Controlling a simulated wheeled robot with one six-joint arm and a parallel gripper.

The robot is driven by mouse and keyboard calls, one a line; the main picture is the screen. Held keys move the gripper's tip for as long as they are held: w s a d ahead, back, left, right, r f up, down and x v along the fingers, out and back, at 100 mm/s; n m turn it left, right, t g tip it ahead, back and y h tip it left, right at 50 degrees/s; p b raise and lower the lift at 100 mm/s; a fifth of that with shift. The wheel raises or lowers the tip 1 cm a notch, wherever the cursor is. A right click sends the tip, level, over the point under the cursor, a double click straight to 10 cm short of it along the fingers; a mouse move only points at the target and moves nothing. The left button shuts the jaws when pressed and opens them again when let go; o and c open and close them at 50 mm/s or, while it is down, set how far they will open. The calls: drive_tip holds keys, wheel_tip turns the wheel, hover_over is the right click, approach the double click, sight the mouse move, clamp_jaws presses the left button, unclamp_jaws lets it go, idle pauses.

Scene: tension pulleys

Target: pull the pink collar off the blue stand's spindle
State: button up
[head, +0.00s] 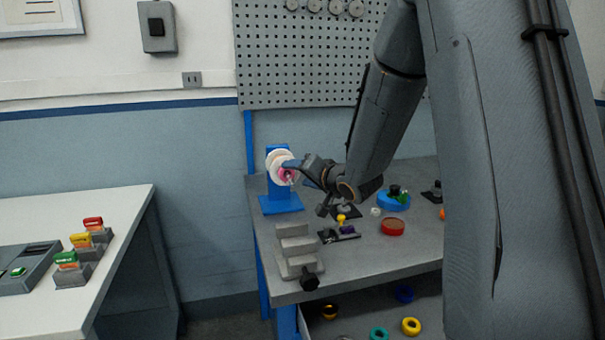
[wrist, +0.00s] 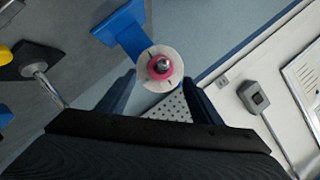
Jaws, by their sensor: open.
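The blue stand (head: 282,203) is upright at the back left of the grey workbench. It also shows in the wrist view (wrist: 122,28). A white disc (head: 277,160) sits on its spindle, with the pink collar (head: 283,175) in front of it. In the wrist view the pink collar (wrist: 154,72) rings the metal spindle tip (wrist: 164,65), against the white disc (wrist: 148,58). My gripper (head: 299,173) is at the collar in the head view. In the wrist view my open gripper (wrist: 160,95) has a finger on each side below the disc, and I cannot tell whether they touch anything.
A grey stepped block (head: 297,250) stands at the bench's front left. A red round dish (head: 393,226) and a blue round tray (head: 391,202) lie to the right. A lower shelf holds coloured rings (head: 411,326). A white table (head: 125,215) stands at left, with a floor gap between.

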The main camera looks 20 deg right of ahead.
sight(290, 174)
drive_tip(key=shift+p+x, duration=0.35)
drive_tip(key=shift+x, duration=1.8)
drive_tip(key=c, duration=1.2)
drive_tip(key=shift+o, duration=0.2)
drive_tip(key=shift+s, duration=0.3)
drive_tip(key=shift+s+p, duration=0.95)
drive_tip(key=shift+s, duration=0.6)
drive_tip(key=shift+s+p, duration=0.6)
drive_tip(key=shift+s, duration=1.05)
